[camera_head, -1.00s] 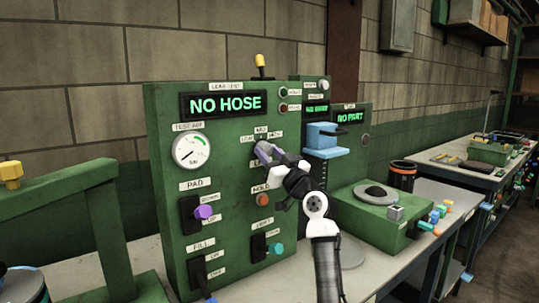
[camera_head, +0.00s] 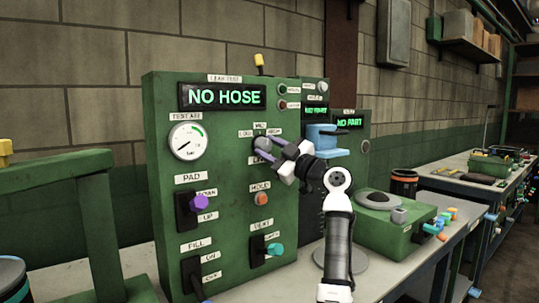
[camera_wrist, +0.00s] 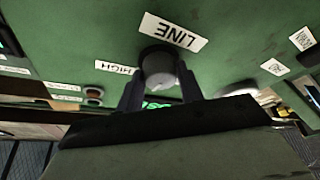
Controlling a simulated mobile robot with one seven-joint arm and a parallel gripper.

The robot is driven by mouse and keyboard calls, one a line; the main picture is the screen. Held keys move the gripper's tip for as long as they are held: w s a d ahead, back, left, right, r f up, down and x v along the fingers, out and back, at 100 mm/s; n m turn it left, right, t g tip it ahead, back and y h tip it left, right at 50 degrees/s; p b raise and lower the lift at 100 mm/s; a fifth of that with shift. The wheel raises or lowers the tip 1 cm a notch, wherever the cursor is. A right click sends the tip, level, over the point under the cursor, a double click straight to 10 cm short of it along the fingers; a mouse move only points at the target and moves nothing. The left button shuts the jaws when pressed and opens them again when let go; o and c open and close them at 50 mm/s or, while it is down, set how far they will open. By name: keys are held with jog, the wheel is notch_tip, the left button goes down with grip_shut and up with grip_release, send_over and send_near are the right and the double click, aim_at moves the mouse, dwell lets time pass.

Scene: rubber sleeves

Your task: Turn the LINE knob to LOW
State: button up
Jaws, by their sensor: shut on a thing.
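The LINE knob (camera_head: 262,142) is a small grey round knob on the green leak-test panel (camera_head: 230,165), below labels that read LOW, MID and HIGH. In the wrist view the knob (camera_wrist: 157,67) shows large, with the LINE label (camera_wrist: 174,32) upside down beside it and the HIGH label (camera_wrist: 117,68) to its left. My fingers (camera_wrist: 160,88) hide part of the knob in the wrist view. I cannot read its pointer with certainty.
The panel also has a pressure gauge (camera_head: 187,141), a purple PAD lever (camera_head: 198,202), an orange HOLD button (camera_head: 261,199) and a teal VENT lever (camera_head: 275,249). A blue fixture (camera_head: 322,138) stands close to the right of my gripper. The display (camera_head: 222,97) reads NO HOSE.

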jog(key=n+g+p, duration=0.1)
jog(key=n, duration=0.1)
jog(key=n+g+p, duration=0.1)
jog(key=n, duration=0.1)
jog(key=n+p, duration=0.1)
jog(key=n, duration=0.1)
jog(key=shift+w+d+r+n+g, duration=0.1)
jog(key=shift+r+n+g, duration=0.25)
jog(key=shift+n+g, duration=0.05)
jog(key=shift+n+g+h+p, duration=0.4)
jog(key=shift+n+p, duration=0.2)
jog(key=shift+n, duration=0.55)
jog(key=shift+n+g+h+p, duration=0.35)
jog(key=shift+n+p, duration=0.25)
jog(key=shift+n, duration=0.55)
jog(key=o, duration=1)
jog(key=b+v, duration=0.3)
jog(key=v, duration=1)
jog(key=shift+s+d+b, duration=0.2)
jog(key=shift+d+b, duration=0.15)
jog(key=shift+b, duration=0.05)
